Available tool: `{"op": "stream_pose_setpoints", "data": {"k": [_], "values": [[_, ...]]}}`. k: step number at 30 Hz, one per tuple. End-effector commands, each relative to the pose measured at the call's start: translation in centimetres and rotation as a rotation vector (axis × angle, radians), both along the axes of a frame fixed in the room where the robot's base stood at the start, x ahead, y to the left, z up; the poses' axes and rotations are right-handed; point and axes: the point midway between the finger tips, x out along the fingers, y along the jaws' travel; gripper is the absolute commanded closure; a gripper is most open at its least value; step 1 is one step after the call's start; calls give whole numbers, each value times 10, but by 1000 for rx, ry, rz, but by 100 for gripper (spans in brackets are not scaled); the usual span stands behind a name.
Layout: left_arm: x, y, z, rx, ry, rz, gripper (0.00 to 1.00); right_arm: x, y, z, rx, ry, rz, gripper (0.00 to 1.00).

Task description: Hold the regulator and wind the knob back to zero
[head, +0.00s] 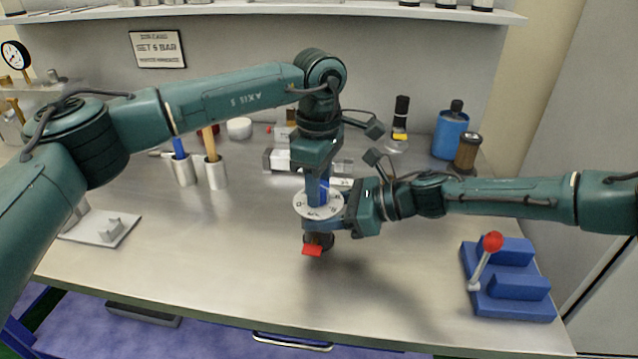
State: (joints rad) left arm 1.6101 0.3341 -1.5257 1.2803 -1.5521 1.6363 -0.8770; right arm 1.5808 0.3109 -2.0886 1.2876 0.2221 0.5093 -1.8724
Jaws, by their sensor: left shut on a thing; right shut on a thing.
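The regulator (322,241) is in the middle of the head view, held above the bench. It has a dark lower body with a red part (312,250) at its bottom, and a white marked dial (307,207) on top. My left gripper (318,192) points down from above and is shut at the dial's centre on the knob, which its fingers mostly hide. My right gripper (330,223) comes in from the right just below the dial and is shut on the regulator body. The dial marks are too small to read.
A blue fixture (508,306) with a red-knobbed lever stands at the front right of the steel bench (220,260). Tool cups (215,173), a blue bottle (450,135) and a brown jar (467,152) stand behind. A sign (158,49) reads "SET 6 BAR". The front middle bench is clear.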

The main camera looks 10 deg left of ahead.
Motion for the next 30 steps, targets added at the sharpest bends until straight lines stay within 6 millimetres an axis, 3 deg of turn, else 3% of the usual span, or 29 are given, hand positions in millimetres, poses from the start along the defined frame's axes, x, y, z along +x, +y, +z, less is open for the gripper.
{"op": "stream_pose_setpoints", "data": {"k": [1,11,30], "values": [[0,0,-1,0,1,2,90,-4,-1,-9,-10,8,4,74],[-1,0,-1,0,2,104,90,-3,-1,-9,-10,9,3,74],[-1,-1,0,-3,1,661,90,-3,-1,-9,-11,8,1,74]]}}
